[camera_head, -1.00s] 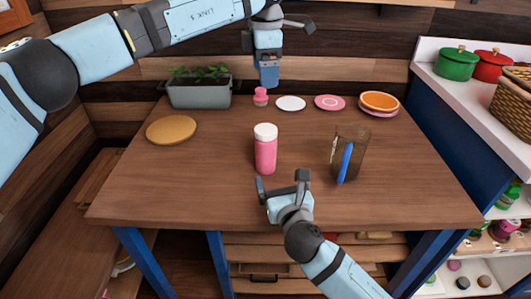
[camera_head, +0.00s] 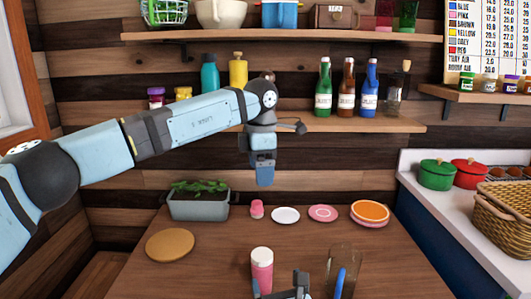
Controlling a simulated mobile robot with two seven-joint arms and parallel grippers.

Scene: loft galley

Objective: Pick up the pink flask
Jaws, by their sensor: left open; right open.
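My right gripper (camera_head: 282,288) is at the bottom edge, close to the flask's lower right and partly cut off. Its jaws are open, and I cannot tell whether they touch the flask. My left gripper (camera_head: 265,176) hangs above the back of the table, open and empty, pointing down, well away from the flask.
A brown see-through tumbler (camera_head: 343,262) holding a blue item stands right of the flask. A planter (camera_head: 198,208), a small pink jar (camera_head: 257,209), plates (camera_head: 370,212) and a round tan board (camera_head: 170,245) lie farther back. Shelves with bottles (camera_head: 347,88) are behind my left arm.

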